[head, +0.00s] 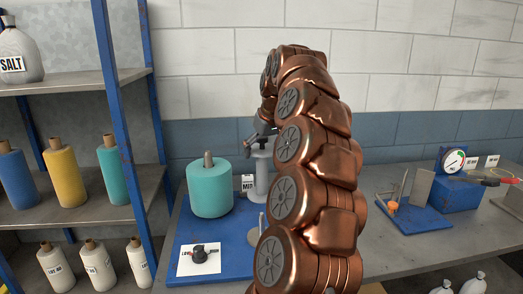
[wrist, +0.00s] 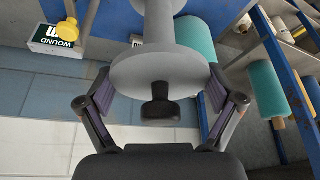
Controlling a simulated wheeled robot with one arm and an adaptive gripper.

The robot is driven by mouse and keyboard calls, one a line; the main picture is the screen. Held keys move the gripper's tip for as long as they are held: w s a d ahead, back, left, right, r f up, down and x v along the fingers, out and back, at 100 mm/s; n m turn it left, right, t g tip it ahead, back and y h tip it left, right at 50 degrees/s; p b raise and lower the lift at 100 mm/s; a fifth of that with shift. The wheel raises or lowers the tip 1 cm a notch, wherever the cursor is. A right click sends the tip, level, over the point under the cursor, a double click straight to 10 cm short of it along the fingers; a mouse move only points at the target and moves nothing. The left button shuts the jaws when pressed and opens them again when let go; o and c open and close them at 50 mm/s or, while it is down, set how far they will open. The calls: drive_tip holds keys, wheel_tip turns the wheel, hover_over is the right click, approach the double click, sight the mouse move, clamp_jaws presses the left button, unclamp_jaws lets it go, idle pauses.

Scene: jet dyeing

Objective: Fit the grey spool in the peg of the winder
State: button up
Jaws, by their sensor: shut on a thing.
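The grey spool (head: 261,180) is upright in the head view, with a wide flange at its upper end. It also shows in the wrist view (wrist: 170,38), with a dark knob at its near end. My gripper (head: 260,138) is at the spool's top; in the wrist view its fingers (wrist: 160,98) stand on either side of the flange, shut on it. The winder's blue base (head: 188,262) carries a grey disc (head: 270,238) with a thin upright peg (head: 262,222). The spool is above and close to this peg. My arm hides part of the disc.
A teal yarn package (head: 210,190) stands left of the spool. A dial (head: 199,256) is at the base's front. A labelled box (wrist: 52,38) shows in the wrist view. Shelves with cones (head: 63,175) stand left. A gauge device (head: 455,170) is at right.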

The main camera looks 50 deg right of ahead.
sight(262, 197)
drive_tip(key=shift+f+b, duration=5.3)
drive_tip(key=shift+f, duration=2.7)
drive_tip(key=o, duration=1.2)
drive_tip(key=v, duration=1.2)
drive_tip(key=shift+a, duration=0.15)
